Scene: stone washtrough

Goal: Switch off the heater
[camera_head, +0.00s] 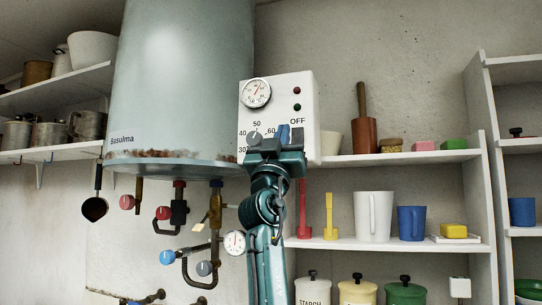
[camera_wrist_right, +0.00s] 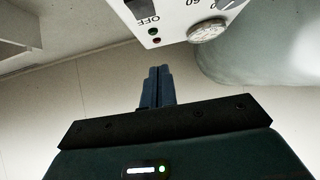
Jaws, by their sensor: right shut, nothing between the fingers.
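The heater (camera_head: 180,80) is a large pale grey-blue cylinder on the wall. Its white control box (camera_head: 310,88) carries a round gauge (camera_head: 256,92), a red lamp (camera_head: 297,91), a dark green lamp (camera_head: 297,107), an OFF mark and a temperature knob (camera_head: 253,138). A dark switch (camera_wrist_right: 136,8) shows by the OFF mark in the wrist view, at the top edge and partly cut off. My right gripper (camera_head: 284,130) is in front of the box's lower part, covering some of it. In the wrist view its blue fingers (camera_wrist_right: 157,72) are together, empty and apart from the box. My left gripper is out of view.
Pipes and valves with a red knob (camera_head: 163,213) and a blue knob (camera_head: 167,257) hang below the heater. Shelves at left hold metal mugs (camera_head: 88,124).

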